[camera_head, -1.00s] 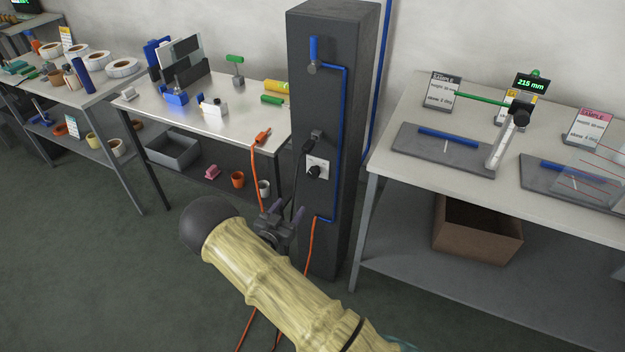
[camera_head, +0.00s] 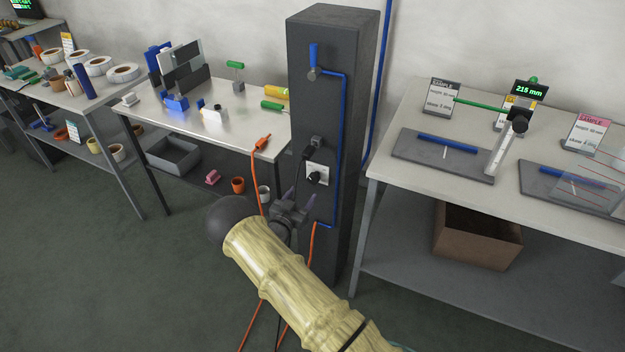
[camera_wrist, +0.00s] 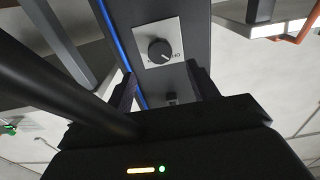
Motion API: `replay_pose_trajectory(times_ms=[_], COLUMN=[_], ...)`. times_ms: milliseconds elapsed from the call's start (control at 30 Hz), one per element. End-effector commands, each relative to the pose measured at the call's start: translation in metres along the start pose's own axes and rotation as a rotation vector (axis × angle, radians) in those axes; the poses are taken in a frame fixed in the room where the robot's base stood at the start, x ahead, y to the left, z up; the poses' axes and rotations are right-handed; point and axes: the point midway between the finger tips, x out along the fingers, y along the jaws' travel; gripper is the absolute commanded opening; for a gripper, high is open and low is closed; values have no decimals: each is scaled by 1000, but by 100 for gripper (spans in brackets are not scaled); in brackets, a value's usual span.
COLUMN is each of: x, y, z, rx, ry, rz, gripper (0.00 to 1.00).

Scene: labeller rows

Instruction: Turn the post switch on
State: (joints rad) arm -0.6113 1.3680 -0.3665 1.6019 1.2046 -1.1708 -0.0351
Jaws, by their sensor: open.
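The post (camera_head: 329,95) is a dark grey upright column between two tables. Its switch is a black round knob (camera_head: 314,179) on a pale square plate (camera_head: 325,169) low on the front face. In the wrist view the knob (camera_wrist: 160,50) sits on its plate (camera_wrist: 142,34) with a white pointer mark and partly hidden lettering. My gripper (camera_head: 297,197) is open and empty, just below and left of the knob. In the wrist view its two fingers (camera_wrist: 164,85) stand apart on either side below the knob, not touching it.
A black plug (camera_head: 311,148) with a cable sits on the post above the switch. A blue pipe (camera_head: 342,150) runs down the post's right side. An orange cable (camera_head: 262,170) hangs from the left table (camera_head: 232,130). The right table (camera_head: 385,165) stands close beside the post.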

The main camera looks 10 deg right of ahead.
Motion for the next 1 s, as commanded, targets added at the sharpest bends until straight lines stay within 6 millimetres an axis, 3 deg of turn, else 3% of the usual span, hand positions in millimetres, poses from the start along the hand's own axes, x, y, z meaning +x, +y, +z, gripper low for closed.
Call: replay_pose_trajectory(times_ms=[433, 600, 867, 1000], x=[76, 88, 89, 89], y=[0, -1, 0, 0], z=[0, 0, 0, 0], rx=[0, 0, 0, 0], ry=[1, -1, -1, -1], rz=[0, -1, -1, -1], gripper=[59, 59, 59, 33])
